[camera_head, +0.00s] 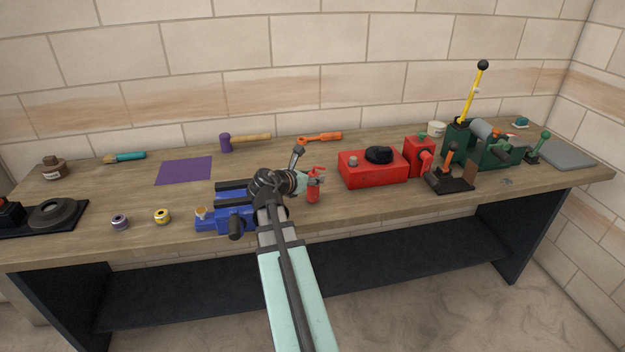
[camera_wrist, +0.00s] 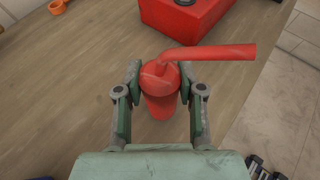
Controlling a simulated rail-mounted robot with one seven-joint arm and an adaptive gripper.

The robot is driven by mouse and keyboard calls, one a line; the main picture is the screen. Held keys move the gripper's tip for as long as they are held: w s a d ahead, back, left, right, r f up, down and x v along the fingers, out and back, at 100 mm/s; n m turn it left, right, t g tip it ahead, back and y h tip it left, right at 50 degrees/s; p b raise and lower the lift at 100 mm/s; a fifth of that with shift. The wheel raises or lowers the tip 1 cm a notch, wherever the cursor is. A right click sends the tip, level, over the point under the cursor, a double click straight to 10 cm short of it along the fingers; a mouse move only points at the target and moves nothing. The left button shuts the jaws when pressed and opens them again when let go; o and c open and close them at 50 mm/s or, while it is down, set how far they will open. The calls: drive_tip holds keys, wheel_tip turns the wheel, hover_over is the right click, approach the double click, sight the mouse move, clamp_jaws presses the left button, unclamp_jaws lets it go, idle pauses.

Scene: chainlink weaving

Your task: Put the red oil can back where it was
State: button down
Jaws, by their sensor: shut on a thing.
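The red oil can (camera_head: 313,190) is at the middle of the workbench, just right of my wrist. In the wrist view the red oil can (camera_wrist: 160,92) sits between both fingers, its long spout pointing right. My gripper (camera_head: 310,180) is shut on the can's body, and its fingers (camera_wrist: 160,100) press on either side. The can looks upright. I cannot tell whether its base touches the bench top.
A red box (camera_head: 372,170) stands to the right of the can, with a second red machine (camera_head: 418,157) beyond. A blue vise (camera_head: 225,218) is close on the left. A purple mat (camera_head: 184,170) lies further left. An orange-handled tool (camera_head: 320,137) lies behind.

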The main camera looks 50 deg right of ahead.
drive_tip(key=shift+f, duration=0.35)
drive_tip(key=shift+f, duration=0.1)
drive_tip(key=c, duration=0.7)
unclamp_jaws()
drive_tip(key=shift+a, duration=0.2)
drive_tip(key=b+v, duration=0.1)
drive_tip(key=v, duration=1)
drive_tip(key=shift+a+r, duration=0.3)
drive_tip(key=shift+r, duration=0.05)
